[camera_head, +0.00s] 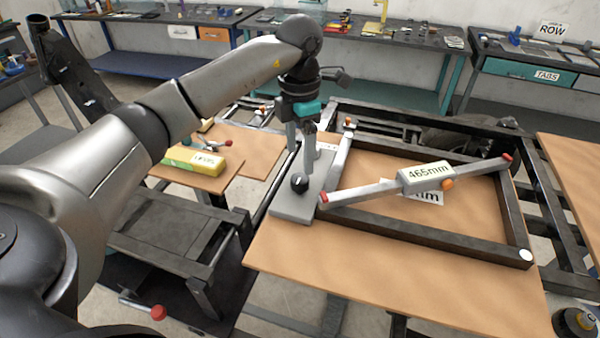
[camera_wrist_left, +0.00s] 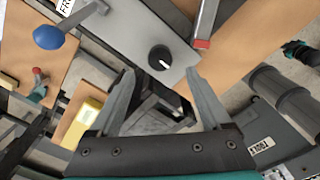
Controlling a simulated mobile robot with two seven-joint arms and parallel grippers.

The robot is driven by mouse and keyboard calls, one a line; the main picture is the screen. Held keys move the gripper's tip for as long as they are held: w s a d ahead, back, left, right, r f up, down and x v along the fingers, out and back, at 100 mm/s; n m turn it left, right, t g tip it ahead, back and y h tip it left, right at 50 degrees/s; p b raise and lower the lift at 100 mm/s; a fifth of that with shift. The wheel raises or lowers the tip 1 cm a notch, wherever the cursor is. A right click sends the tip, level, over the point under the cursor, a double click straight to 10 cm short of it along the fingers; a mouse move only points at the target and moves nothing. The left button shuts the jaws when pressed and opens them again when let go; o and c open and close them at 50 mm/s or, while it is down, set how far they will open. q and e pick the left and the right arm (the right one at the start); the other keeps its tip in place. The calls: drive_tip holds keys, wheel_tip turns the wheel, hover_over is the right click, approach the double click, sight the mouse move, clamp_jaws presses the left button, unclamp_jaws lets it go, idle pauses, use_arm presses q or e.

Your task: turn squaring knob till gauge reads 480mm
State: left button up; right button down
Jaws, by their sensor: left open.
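The squaring knob (camera_head: 299,182) is a round black knob with a white pointer line, on a grey plate (camera_head: 290,208) at the left of the dark frame. The knob also shows in the left wrist view (camera_wrist_left: 160,57). The gauge (camera_head: 425,175) is a white box reading 465mm, on a silver bar laid diagonally across the frame (camera_head: 430,238). My left gripper (camera_head: 307,165) points down just above the knob. In the left wrist view its fingers (camera_wrist_left: 160,75) are spread apart with nothing between them, and the knob lies beyond their tips. My right gripper is not seen.
A yellow box (camera_head: 190,160) and tools lie on a wooden board at the left. An orange knob (camera_head: 447,184) is on the gauge. Red tips end the bar. Benches with tools stand along the back. The wooden table (camera_head: 400,275) is clear in front of the frame.

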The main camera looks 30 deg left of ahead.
sight(300, 178)
use_arm(q)
wheel_tip(300, 178, down, 7)
drive_tip(key=shift+r+p, duration=0.15)
drive_tip(key=shift+p, duration=0.2)
clamp_jaws()
idle(0.6)
